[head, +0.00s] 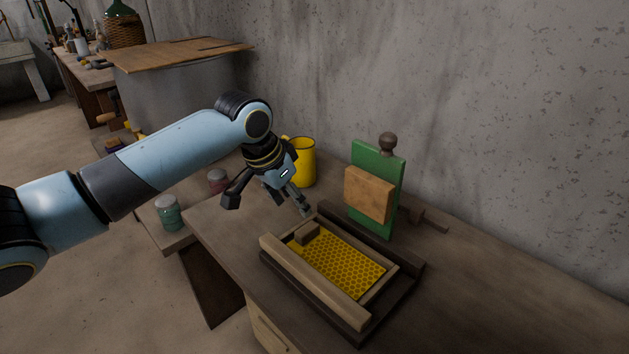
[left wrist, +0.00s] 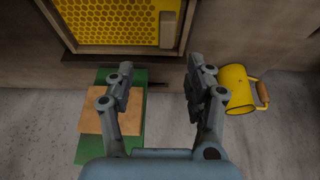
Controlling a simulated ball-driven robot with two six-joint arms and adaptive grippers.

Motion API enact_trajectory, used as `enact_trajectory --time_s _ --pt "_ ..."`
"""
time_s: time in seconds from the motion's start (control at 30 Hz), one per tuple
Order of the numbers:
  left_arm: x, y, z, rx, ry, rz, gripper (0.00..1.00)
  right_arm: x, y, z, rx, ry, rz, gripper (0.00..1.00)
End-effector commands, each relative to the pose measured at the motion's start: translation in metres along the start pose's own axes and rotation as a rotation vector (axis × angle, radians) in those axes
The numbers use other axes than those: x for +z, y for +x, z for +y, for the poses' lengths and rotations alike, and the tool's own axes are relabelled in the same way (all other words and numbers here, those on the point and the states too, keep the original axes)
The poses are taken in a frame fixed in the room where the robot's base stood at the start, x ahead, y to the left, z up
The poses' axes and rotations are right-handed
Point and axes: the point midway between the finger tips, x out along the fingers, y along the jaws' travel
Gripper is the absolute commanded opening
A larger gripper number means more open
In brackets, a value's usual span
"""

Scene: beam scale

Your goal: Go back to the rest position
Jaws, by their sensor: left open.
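My left gripper (head: 268,207) is open and empty above the table, to the left of a wooden tray frame (head: 315,284) with a yellow honeycomb-patterned panel (head: 343,268). In the left wrist view its two fingers (left wrist: 158,82) stand well apart with nothing between them. The honeycomb panel (left wrist: 105,22) shows at the top of that view. A small wooden block (head: 306,232) sits at the panel's upper left corner. My right gripper is in neither view.
A green board (head: 383,222) with an orange-brown block (head: 368,194) stands by the wall. A yellow mug (head: 306,162) stands behind my left gripper. Jars with green (head: 168,212) and reddish (head: 217,181) contents stand at the left. The table's right part is clear.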

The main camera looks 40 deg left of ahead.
Motion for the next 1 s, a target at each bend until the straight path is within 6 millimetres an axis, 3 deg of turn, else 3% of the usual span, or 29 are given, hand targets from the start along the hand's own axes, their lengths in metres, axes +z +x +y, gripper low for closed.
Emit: enact_trajectory --time_s 0.3,0.47,0.63,0.8,1.0 --pt "0.008 0.0 0.009 0.001 0.011 -0.005 0.54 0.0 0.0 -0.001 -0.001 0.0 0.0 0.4" --pt "0.053 -0.008 0.056 0.002 0.059 -0.034 0.54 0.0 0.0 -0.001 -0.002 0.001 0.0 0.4" --pt "0.103 -0.036 0.101 -0.017 0.084 -0.052 0.54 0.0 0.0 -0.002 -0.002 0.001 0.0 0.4" --pt "0.139 -0.068 0.124 -0.045 0.072 -0.065 0.54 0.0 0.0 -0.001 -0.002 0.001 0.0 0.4" --pt "0.167 -0.103 0.137 -0.081 0.04 -0.076 0.54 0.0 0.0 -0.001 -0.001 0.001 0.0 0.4"
